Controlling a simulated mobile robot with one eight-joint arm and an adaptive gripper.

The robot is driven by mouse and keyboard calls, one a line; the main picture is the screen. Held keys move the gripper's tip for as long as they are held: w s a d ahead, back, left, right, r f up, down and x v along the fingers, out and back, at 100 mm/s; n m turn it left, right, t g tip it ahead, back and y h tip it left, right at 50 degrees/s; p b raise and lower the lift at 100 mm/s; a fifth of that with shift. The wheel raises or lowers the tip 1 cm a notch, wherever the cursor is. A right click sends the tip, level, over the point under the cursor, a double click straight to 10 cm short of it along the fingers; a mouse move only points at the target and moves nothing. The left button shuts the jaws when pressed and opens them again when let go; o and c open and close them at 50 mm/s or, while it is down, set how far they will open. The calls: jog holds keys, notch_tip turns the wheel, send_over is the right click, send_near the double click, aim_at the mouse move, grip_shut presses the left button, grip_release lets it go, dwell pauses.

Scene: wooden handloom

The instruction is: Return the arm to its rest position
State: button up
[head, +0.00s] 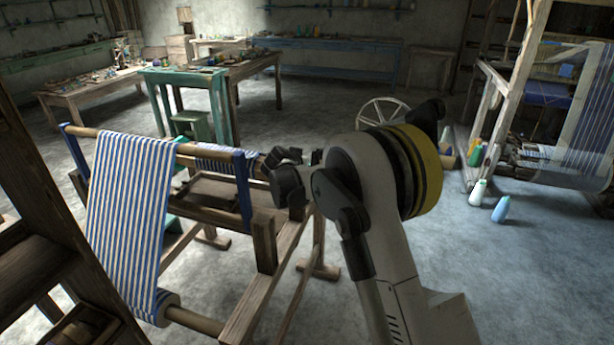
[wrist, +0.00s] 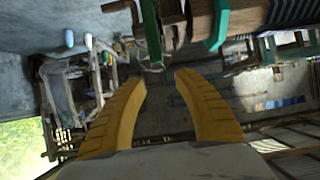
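My gripper (wrist: 159,78) shows in the wrist view as two yellow ridged fingers with a clear gap between their tips. Nothing is between them. In the head view my pale arm rises from the bottom, and its folded links hide the fingers. The wooden handloom (head: 266,245) stands left of my arm, with blue-and-white striped cloth (head: 128,205) hanging over its top roller. The cloth also shows at the top right of the tilted wrist view (wrist: 292,10). The arm's dark joint overlaps the loom's right end in the head view; I cannot tell if they touch.
A green table (head: 190,77) stands behind the loom. A second loom frame (head: 520,85) is at the right, with a white cone (head: 478,192) and a blue cone (head: 501,209) on the floor. Dark wooden posts (head: 50,215) stand at the near left. The right foreground floor is clear.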

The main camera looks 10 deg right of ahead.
jog(key=shift+r, duration=0.4)
